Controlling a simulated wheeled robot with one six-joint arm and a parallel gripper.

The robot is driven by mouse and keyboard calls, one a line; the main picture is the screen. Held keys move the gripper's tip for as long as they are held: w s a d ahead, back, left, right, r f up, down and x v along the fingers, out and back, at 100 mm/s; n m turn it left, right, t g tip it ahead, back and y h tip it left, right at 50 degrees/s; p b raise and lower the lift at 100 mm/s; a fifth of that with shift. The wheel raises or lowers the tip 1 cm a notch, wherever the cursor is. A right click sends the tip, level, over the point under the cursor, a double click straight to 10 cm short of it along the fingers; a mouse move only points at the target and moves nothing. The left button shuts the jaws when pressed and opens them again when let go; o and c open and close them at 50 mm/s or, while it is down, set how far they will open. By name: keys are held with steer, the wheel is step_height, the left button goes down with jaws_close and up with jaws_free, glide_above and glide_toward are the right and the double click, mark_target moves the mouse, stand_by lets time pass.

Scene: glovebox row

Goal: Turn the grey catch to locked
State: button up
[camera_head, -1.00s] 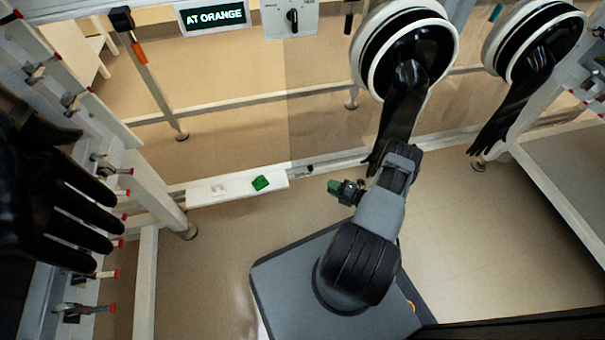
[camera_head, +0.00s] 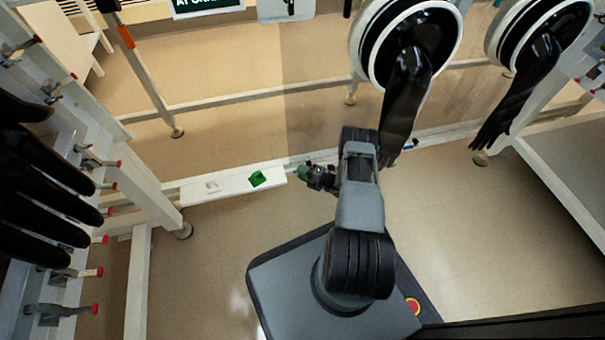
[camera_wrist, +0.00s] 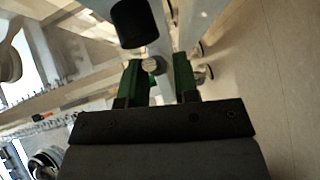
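My gripper (camera_head: 304,172) has green fingers and is beside the right end of a white ledge on the low rail. In the wrist view my gripper (camera_wrist: 162,82) shows its two fingers apart. My gripper and arm hide part of the rail in the head view.
The white ledge (camera_head: 235,187) carries a green block (camera_head: 257,178) and a small pale piece (camera_head: 212,185). Black gloves (camera_head: 405,95) hang from round ports at right. Several red-tipped levers (camera_head: 65,309) line the frame at left. The floor before the ledge is clear.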

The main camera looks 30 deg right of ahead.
steer(key=shift+c, duration=0.4)
jaws_close()
